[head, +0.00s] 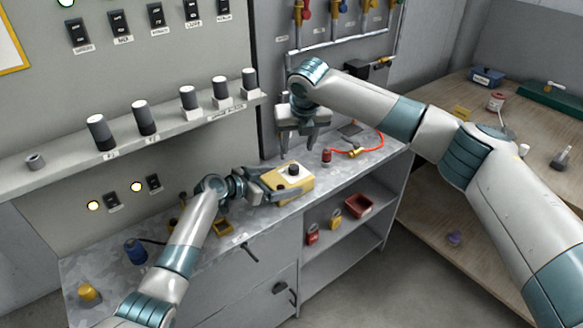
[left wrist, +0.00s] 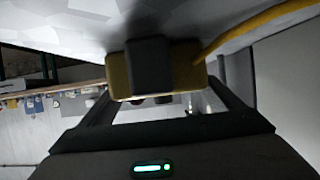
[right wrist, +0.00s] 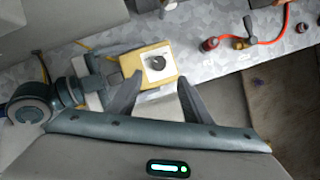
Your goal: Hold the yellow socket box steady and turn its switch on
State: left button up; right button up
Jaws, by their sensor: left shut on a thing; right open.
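The yellow socket box (head: 301,184) sits on the grey metal worktop, with a white top plate and a round black switch knob (head: 293,170). My left gripper (head: 273,186) is shut on the box from its left side. In the left wrist view the box (left wrist: 118,76) is partly hidden behind a dark block. My right gripper (head: 303,137) is open and empty above and behind the box, pointing down. In the right wrist view the box (right wrist: 133,62) and knob (right wrist: 158,63) lie just beyond the open fingers (right wrist: 157,92). Which way the knob is set cannot be told.
A red hose (head: 367,150) with a brass fitting lies on the worktop right of the box. A blue cylinder (head: 135,251) and a yellow object (head: 89,292) stand at the left end. A shelf below holds a red bin (head: 358,206) and padlocks. The wall panel rises behind.

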aim_at(294, 166)
jog(key=shift+s+d+r+n+y, duration=0.2)
jog(key=shift+d+r+n+y, duration=0.15)
jog(key=shift+n, duration=0.35)
jog(key=shift+a, duration=0.1)
jog(key=x, duration=1.2)
jog(key=shift+w, duration=0.1)
jog(key=c, duration=1.1)
